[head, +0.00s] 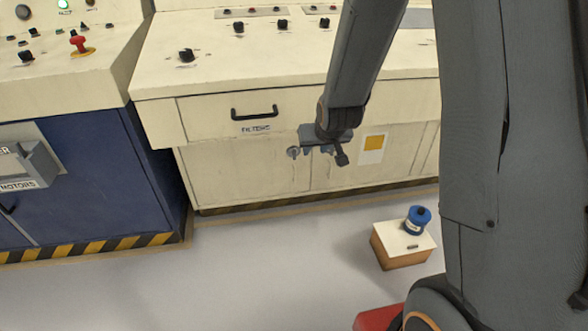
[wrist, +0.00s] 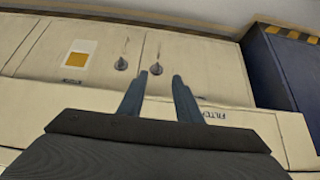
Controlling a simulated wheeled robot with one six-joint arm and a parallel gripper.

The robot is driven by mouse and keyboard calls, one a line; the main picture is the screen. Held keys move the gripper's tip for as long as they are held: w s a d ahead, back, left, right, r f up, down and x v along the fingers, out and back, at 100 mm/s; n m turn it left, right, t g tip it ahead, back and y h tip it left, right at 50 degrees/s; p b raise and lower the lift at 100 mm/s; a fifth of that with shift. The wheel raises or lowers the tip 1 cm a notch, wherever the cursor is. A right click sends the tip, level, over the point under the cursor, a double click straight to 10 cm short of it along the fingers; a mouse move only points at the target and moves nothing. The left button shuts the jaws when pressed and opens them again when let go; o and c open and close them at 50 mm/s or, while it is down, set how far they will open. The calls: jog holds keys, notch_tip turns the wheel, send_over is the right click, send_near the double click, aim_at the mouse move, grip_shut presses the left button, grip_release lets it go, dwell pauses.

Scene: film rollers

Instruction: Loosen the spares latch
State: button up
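Two small dark latches sit on the pale cabinet doors, one either side of the seam. In the wrist view they are the left latch (wrist: 121,64) and the right latch (wrist: 156,69). The head view shows one latch (head: 293,152) just left of my gripper (head: 326,150); my gripper seems to hide the other. No spares label is readable, so I cannot tell which latch is the spares one. In the wrist view my gripper (wrist: 160,76) is open and empty, its fingers apart, with the right latch showing between the fingertips. I see no clear contact.
A drawer (head: 221,118) labelled FILTERS, with a black handle (head: 254,113), is above the doors. A yellow-and-white notice (head: 373,146) is on the right door. A blue tin (head: 418,219) stands on a small box (head: 403,251) on the floor. A blue cabinet (head: 95,170) stands left.

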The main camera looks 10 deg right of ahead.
jog(key=w+f+t+b, duration=0.5)
jog(key=w+f+b, duration=0.6)
jog(key=w+f, duration=0.5)
jog(key=t+b, duration=0.6)
jog(key=b, duration=0.3)
send_near(295, 155)
jog(key=shift+w+r+b, duration=0.2)
jog(key=shift+w+b, duration=1.1)
jog(key=shift+w, duration=2.7)
grip_shut()
